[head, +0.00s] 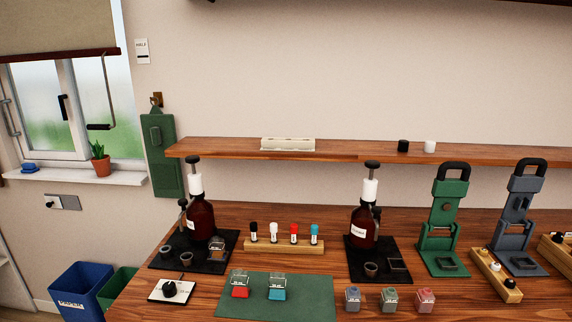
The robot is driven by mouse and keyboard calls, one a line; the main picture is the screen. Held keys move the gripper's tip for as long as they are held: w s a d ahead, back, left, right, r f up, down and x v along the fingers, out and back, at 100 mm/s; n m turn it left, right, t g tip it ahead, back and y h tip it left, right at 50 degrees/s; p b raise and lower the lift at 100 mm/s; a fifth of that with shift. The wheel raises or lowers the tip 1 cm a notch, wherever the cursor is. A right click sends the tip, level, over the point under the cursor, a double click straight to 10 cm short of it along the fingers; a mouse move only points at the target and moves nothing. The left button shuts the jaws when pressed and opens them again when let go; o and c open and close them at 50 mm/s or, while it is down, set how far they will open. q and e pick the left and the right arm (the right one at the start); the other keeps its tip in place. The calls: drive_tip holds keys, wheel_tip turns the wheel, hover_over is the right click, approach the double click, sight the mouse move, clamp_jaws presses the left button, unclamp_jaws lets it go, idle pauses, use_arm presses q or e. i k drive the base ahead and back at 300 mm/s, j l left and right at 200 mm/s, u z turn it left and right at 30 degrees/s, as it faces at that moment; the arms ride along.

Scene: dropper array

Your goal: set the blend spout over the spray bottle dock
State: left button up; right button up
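Two brown pump bottles stand upright on black bases, a left bottle (201,218) and a right bottle (362,228). Each has a white collar and a dark pump top. A grey nozzle-like part sits beside each bottle's neck; I cannot tell which part is the blend spout. The left base (163,266) carries small cups and a square holder near a clear-topped block. I cannot tell which is the spray bottle dock. Neither gripper is in view.
A green mat (300,301) holds red and blue clear-topped blocks. A wooden rack (283,245) holds several small vials. A white dial plate (171,290) lies front left. Green (449,220) and grey (515,225) presses stand right. A shelf (360,151) runs above.

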sight(182, 202)
drive_tip(key=i+j, duration=0.1)
drive_tip(key=j, duration=0.25)
drive_tip(key=i+j, duration=0.15)
drive_tip(key=j, duration=0.15)
drive_tip(key=i+j, duration=0.1)
drive_tip(key=j, duration=0.25)
drive_tip(key=i+j+z, duration=0.1)
drive_tip(key=j, duration=0.25)
